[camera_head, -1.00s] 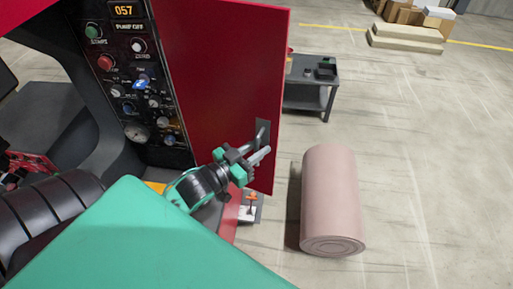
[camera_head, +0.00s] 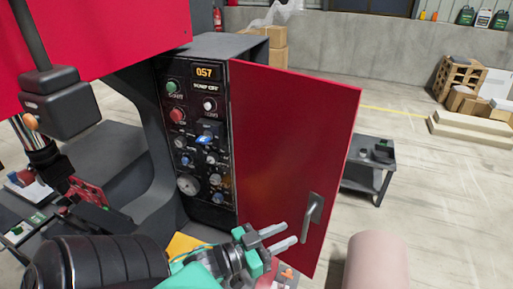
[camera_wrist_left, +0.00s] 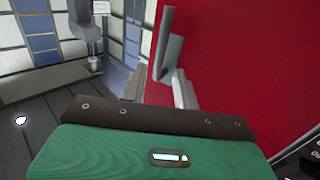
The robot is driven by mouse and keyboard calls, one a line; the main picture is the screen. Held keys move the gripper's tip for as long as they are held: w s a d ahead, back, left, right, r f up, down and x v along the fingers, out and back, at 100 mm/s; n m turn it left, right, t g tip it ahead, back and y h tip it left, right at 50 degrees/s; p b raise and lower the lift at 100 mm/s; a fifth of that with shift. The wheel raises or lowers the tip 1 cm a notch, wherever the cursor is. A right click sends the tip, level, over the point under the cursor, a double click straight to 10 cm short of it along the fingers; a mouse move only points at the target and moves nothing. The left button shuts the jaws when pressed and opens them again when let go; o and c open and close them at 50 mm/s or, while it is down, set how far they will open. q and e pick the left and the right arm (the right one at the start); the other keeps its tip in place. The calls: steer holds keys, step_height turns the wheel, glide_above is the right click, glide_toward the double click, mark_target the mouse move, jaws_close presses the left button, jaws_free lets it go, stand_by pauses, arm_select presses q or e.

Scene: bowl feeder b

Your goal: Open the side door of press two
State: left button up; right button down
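The red side door (camera_head: 285,150) of the press stands open, swung out to the right of the panel with knobs and a 057 display (camera_head: 198,135). Its grey handle (camera_head: 313,210) is on the door's lower right part. My left gripper (camera_head: 292,234) is in front of the door, just left of and below the handle, and appears empty. Its two fingers are apart. In the left wrist view, the handle (camera_wrist_left: 170,58) shows beyond the fingers, near the right fingertip; the red door (camera_wrist_left: 240,60) fills the right side. My right gripper is not in view.
A pink roll (camera_head: 377,262) stands on the floor at the lower right. A dark side table (camera_head: 370,165) is behind the door. Boxes and pallets (camera_head: 465,115) lie at the far right. The floor between is clear.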

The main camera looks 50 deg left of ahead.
arm_select(q)
steer(key=b+v, duration=0.1)
steer(key=v, duration=0.5)
steer(key=shift+s, duration=0.25)
stand_by(0.5)
